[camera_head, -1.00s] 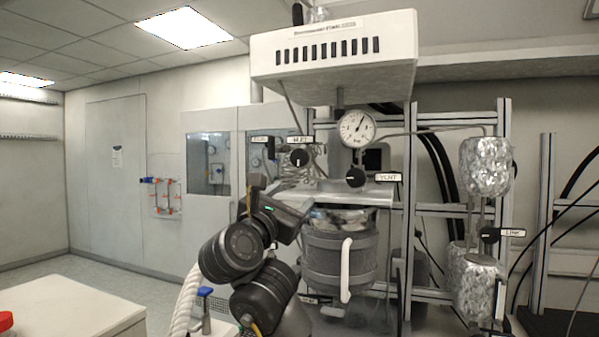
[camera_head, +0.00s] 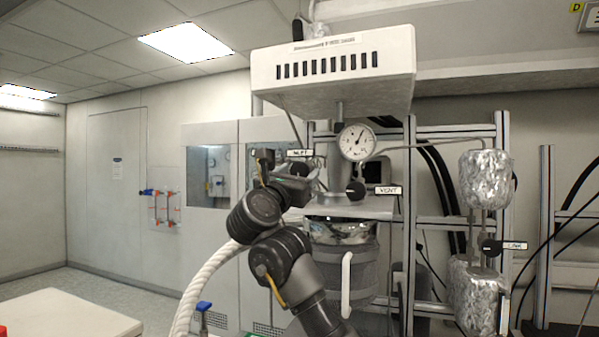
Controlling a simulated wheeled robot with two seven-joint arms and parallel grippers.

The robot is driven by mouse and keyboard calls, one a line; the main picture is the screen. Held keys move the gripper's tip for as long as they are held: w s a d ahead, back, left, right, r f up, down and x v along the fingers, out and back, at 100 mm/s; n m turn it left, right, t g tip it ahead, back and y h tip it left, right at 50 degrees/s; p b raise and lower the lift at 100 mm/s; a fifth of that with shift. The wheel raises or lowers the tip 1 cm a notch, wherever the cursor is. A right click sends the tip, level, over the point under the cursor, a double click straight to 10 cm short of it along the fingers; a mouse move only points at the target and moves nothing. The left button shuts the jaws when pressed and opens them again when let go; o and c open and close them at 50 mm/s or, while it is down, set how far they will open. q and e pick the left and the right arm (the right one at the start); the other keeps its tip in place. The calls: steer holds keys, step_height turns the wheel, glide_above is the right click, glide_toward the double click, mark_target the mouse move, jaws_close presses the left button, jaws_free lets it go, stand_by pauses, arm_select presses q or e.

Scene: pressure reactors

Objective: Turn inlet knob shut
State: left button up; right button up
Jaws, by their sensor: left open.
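The black inlet knob (camera_head: 299,169) sits just below its white label (camera_head: 300,153) on the reactor's front, left of the round pressure gauge (camera_head: 357,142). My left gripper (camera_head: 305,184) is open, right at the knob's lower side, and partly covers it. I cannot tell whether its fingers stand around the knob or touch it. The knob's pointer is hard to make out. The black vent knob (camera_head: 356,189) with its label (camera_head: 389,190) is to the right and lower, clear of the gripper. My right gripper is not in view.
The reactor vessel (camera_head: 335,275) with a white handle stands below my left gripper. The white vented housing (camera_head: 333,75) hangs above. Foil-wrapped cylinders (camera_head: 485,180) and the link knob (camera_head: 490,247) are at the right. A white table (camera_head: 70,318) is at the lower left.

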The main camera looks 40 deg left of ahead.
arm_select(q)
steer(key=shift+w+a+r, duration=0.2)
steer(key=shift+w+r, duration=0.1)
steer(key=shift+w, duration=0.3)
